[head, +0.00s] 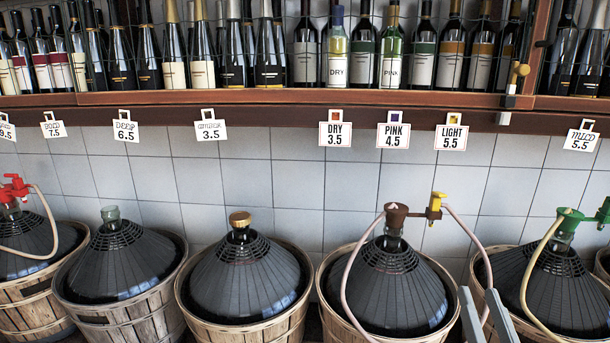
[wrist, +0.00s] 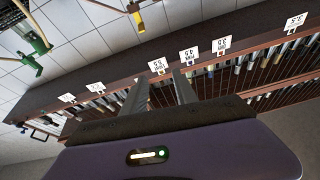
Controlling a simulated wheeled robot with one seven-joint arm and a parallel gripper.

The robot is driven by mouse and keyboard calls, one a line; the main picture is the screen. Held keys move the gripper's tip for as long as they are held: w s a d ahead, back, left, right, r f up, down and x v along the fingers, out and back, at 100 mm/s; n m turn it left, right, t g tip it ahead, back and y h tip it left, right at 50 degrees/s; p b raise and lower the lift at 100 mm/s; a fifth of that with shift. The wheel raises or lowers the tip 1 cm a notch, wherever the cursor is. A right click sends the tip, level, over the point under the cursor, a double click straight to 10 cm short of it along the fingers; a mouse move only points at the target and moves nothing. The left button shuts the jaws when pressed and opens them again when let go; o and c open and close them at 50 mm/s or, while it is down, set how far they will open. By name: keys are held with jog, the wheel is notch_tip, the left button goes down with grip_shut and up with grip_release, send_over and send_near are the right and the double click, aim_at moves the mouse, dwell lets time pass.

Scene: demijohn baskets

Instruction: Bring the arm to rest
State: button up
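My gripper (head: 485,303) shows at the lower right edge of the head view as two grey fingers, in front of the demijohns. In the wrist view, my gripper (wrist: 158,86) has its two fingers apart with nothing between them, so it is open and empty. The wrist view is strongly tilted and shows the bottle shelf (wrist: 115,97) beyond the fingers. The rest of my arm is out of the head view.
Dark demijohns in wooden baskets (head: 130,312) stand in a row along the tiled wall. The demijohn with a brown cap (head: 395,218) and yellow tap (head: 436,206) is just left of my fingers; a hose (head: 470,232) hangs behind them. A bottle shelf (head: 250,98) with price tags runs above.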

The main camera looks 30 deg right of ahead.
jog(key=s+a+f+n+g+y, duration=0.2)
jog(key=s+a+f+y, duration=0.3)
jog(key=s+a, duration=0.5)
jog(key=s+a+f+n+g+y, duration=0.1)
jog(key=s+a+f+n+y, duration=0.4)
jog(key=s+a+f, duration=0.5)
jog(key=a+y, duration=0.1)
jog(key=a, duration=0.2)
jog(key=shift+s+a+f+n+g+y, duration=0.3)
jog(key=shift+a+g, duration=0.1)
